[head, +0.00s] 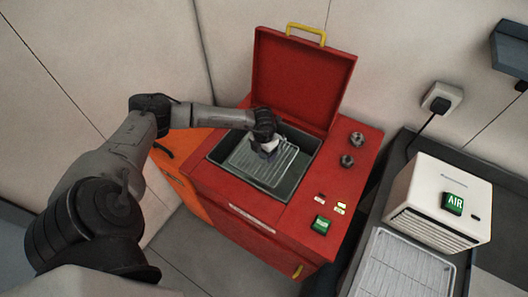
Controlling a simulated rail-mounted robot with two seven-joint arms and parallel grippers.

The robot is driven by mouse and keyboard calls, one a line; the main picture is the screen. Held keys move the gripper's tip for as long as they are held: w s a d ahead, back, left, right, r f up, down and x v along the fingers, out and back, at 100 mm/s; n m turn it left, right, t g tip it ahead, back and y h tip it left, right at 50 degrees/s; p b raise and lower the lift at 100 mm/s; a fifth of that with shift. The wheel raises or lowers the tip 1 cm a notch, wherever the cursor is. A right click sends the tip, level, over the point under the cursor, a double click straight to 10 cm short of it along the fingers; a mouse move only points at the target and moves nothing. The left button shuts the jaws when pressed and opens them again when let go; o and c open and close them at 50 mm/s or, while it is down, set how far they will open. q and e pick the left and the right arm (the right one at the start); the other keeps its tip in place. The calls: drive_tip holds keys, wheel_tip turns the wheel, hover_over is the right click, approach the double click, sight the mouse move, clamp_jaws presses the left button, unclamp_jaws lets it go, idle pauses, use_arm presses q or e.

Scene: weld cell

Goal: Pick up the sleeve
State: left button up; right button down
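My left arm reaches in from the left, and my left gripper (268,153) points down into the open basin of the red machine, just over the wire rack (250,170). The fingers are small and dark, and I cannot tell whether they are open or shut. I cannot clearly make out a sleeve at the fingertips; the gripper hides that part of the rack. Two small grey metal round pieces (357,139) (347,161) stand on the machine's top, right of the basin; I cannot tell whether either is a sleeve. My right gripper is not in view.
The red machine (235,205) has its lid (300,75) raised behind the basin, with a yellow handle (306,33). A green button (321,225) is at its front right. A white AIR unit (440,200) and a white grille tray (400,268) are at right.

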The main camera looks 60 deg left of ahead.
use_arm(q)
drive_tip(key=c, duration=1.1)
drive_tip(key=shift+c, duration=0.4)
drive_tip(key=shift+r, duration=0.15)
